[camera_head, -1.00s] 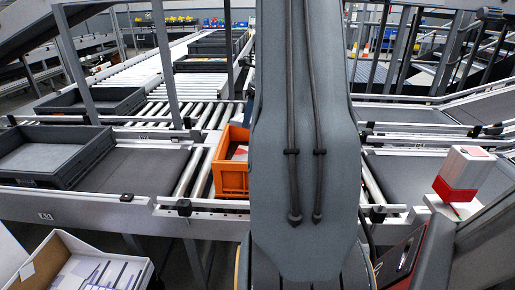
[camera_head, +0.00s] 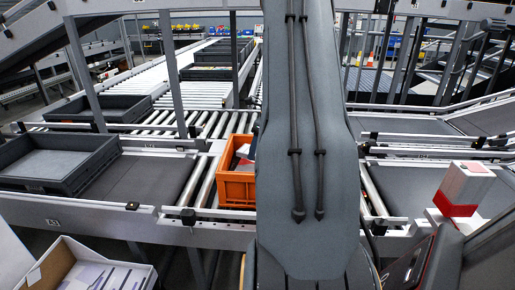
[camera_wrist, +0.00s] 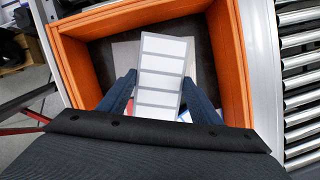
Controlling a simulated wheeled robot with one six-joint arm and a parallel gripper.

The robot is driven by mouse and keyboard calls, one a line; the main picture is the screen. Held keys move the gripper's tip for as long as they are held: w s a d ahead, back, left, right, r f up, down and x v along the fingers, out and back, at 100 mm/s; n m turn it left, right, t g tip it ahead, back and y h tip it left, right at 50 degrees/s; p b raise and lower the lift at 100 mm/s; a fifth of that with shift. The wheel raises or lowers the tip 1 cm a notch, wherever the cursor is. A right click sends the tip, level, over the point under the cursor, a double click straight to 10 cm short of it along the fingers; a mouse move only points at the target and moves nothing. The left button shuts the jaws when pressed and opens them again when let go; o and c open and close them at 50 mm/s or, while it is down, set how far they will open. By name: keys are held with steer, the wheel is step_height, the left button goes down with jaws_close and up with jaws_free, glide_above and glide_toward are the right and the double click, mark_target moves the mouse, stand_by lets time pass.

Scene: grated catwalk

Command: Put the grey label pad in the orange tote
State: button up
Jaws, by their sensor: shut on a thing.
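The orange tote (camera_head: 237,188) stands on the roller conveyor in the head view, partly hidden behind my arm. In the wrist view the tote's orange walls (camera_wrist: 232,65) surround the space below my gripper. My gripper (camera_wrist: 160,95) is shut on the grey label pad (camera_wrist: 162,66), a flat grey-edged pad with a column of white labels. The pad is over the tote's opening; I cannot tell whether it touches anything below. Flat pale items (camera_wrist: 125,55) lie on the tote's dark floor, partly covered by the pad. The gripper is hidden in the head view.
Grey trays (camera_head: 55,185) stand on the conveyor to the left. An open carton (camera_head: 62,262) with printed sheets is at the lower left. Metal rollers (camera_wrist: 300,75) run beside the tote's right side in the wrist view. Steel posts (camera_head: 85,75) rise behind.

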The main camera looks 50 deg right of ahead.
steer(key=shift+f, duration=0.6)
steer(key=o, duration=1.2)
steer(key=shift+c, duration=0.2)
steer(key=shift+r, duration=0.1)
steer(key=shift+r, duration=0.25)
steer(key=b+v, duration=0.3)
steer(key=v, duration=1)
steer(key=w+a+f+n+g, duration=0.1)
steer(key=a+f+n, duration=0.1)
steer(key=a+n, duration=0.75)
steer(key=w+a+f+n+g, duration=0.1)
steer(key=a+f+n, duration=0.25)
steer(key=a, duration=1.15)
steer(key=s+a+f+n, duration=0.2)
steer(key=s+a+n, duration=0.5)
steer(key=a+n, duration=0.3)
steer(key=s+a+f+n+h, duration=0.1)
steer(key=s+a+f+n, duration=0.2)
steer(key=s+a+n, duration=0.3)
steer(key=a+n, duration=0.4)
steer(key=a, duration=0.1)
steer(key=shift+s+a, duration=0.3)
steer(key=shift+s, duration=0.05)
